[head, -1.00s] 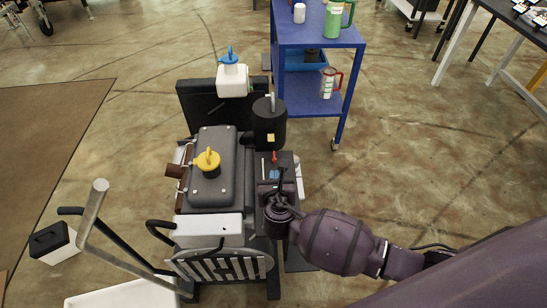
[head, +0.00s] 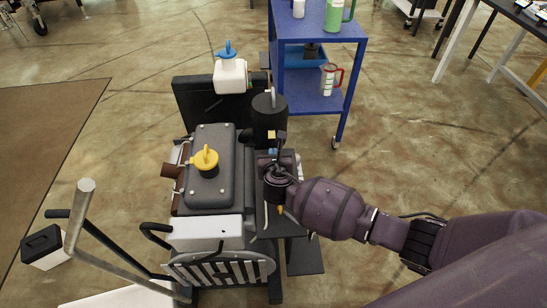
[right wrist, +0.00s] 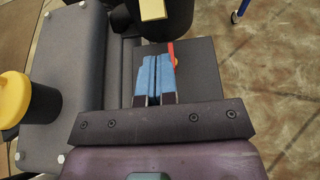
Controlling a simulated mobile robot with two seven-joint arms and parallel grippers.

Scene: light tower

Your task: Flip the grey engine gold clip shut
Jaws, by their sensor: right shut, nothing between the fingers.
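The grey engine (head: 212,140) stands in the middle of the head view, with a yellow cap on its top cover. A small gold plate, which looks like the gold clip (head: 270,134), sits on the near side of the black cylinder. It also shows at the top of the right wrist view (right wrist: 152,10); I cannot tell how far it is folded. My right gripper (right wrist: 155,80) is shut and empty, its blue fingertips together over the dark block beside the engine, just short of the clip and apart from it in the wrist view. My left gripper is out of view.
The black cylinder (head: 269,112) rises just beyond my right gripper. A red stick (right wrist: 171,52) stands close to the fingertips. The yellow cap (head: 206,160) is to the left. A white bottle with a blue cap (head: 230,75) and a blue cart (head: 315,40) are farther back.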

